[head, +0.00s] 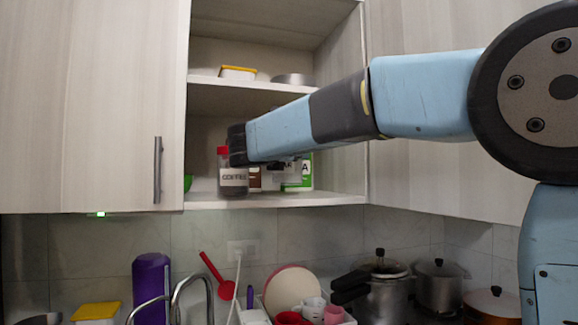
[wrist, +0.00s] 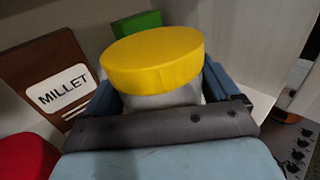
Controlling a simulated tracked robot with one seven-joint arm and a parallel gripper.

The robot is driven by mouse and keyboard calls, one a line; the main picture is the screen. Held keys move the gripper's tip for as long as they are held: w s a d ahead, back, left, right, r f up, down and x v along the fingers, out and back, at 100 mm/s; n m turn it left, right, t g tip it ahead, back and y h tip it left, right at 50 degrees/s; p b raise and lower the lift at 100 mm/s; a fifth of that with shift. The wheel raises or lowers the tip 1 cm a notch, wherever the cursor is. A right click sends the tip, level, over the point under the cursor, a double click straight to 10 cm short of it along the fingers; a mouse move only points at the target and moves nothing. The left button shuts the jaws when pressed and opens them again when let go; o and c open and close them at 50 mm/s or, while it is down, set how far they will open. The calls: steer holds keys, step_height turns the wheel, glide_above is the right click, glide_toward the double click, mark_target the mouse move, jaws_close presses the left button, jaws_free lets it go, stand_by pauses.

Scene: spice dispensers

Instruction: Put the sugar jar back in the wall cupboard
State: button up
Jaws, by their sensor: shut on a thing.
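The sugar jar (wrist: 152,62) has a yellow lid and a pale body. In the wrist view it sits between the blue fingers of my gripper (wrist: 160,88), which is shut on it. In the head view my arm reaches into the open wall cupboard (head: 330,199), at its lowest compartment. There my forearm hides most of the jar and gripper; a label ending in "AR" (head: 288,166) shows just below the arm. I cannot tell whether the jar's base touches the shelf.
A coffee jar (head: 233,178) with a red lid stands at the shelf front, left of my gripper. A brown millet box (wrist: 58,80) and a green box (head: 305,172) stand close by. The upper shelf holds a yellow-lidded tub (head: 238,73).

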mark_target(287, 165)
steer(key=shift+f, duration=1.35)
steer(key=o, duration=1.3)
steer(key=shift+f, duration=0.15)
steer(key=v, duration=1.2)
steer(key=s+d+f+m+g, duration=0.4)
steer(key=d+f+m, duration=0.3)
steer(key=d, duration=0.3)
steer(key=s+d+f+m+g, duration=0.4)
steer(key=d+f+m, duration=0.35)
steer(key=d, duration=0.35)
steer(key=s+d+f+m+g+y, duration=0.1)
steer(key=s+f+m+y, duration=0.1)
steer(key=s+f+m, duration=0.3)
steer(key=s+d+f+m+g+y, duration=0.1)
steer(key=s+d+f+m+y, duration=0.1)
steer(key=s+f+m, duration=0.3)
steer(key=s+d+f+m+g+y, duration=0.1)
steer(key=s+d+f+m+y, duration=0.1)
steer(key=s+f+m, duration=0.3)
steer(key=shift+m+y, duration=0.5)
steer(key=shift+m, duration=0.45)
